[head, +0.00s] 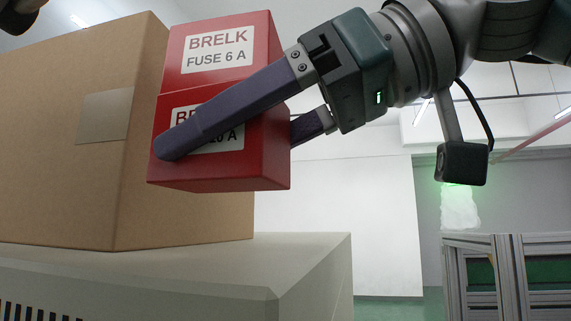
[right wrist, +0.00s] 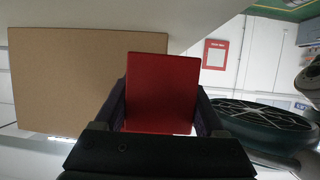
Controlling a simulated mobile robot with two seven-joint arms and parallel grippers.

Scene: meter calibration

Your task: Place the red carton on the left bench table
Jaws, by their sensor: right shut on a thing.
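A red carton (head: 215,172) with a white label is held in my right gripper (head: 205,138). One finger lies across its label, hiding part of the print, and the other finger goes behind it. In the right wrist view the held red carton (right wrist: 162,90) sits between the two fingers. Another red carton (head: 219,72), labelled BRELK FUSE 6 A, shows just above it in the head view; I cannot tell whether they touch. The left bench table cannot be made out for sure. My left gripper is not clearly visible.
A large cardboard box (head: 60,175) stands on a pale grey cabinet (head: 310,265), close to the left of the held carton. It also shows in the right wrist view (right wrist: 70,85). A metal-framed structure (head: 510,275) with green panels is at lower right.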

